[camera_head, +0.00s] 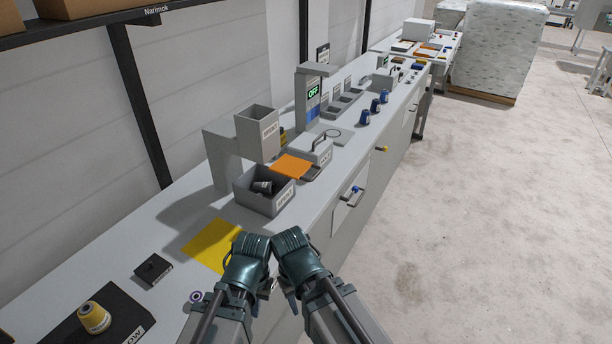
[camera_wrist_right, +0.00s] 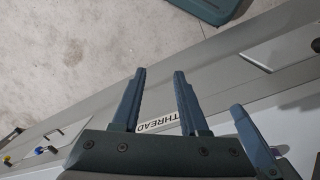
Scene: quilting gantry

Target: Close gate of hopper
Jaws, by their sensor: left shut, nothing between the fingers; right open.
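The grey hopper (camera_head: 257,133) is an open-topped box held on a grey stand over the bench, with a label on its front. Its gate cannot be clearly made out. A grey bin (camera_head: 284,198) with dark pieces inside sits below it. My left gripper (camera_head: 250,244) is shut and empty, in front of the bin and near the yellow sheet. My right gripper (camera_head: 291,240) is close beside it at the bench's front edge. In the right wrist view the right gripper (camera_wrist_right: 160,73) is open and empty, with a THREAD label behind its fingers.
An orange plate (camera_head: 291,166) and a handled grey box (camera_head: 318,150) lie beyond the bin. Blue cones (camera_head: 375,105) stand farther along the bench.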

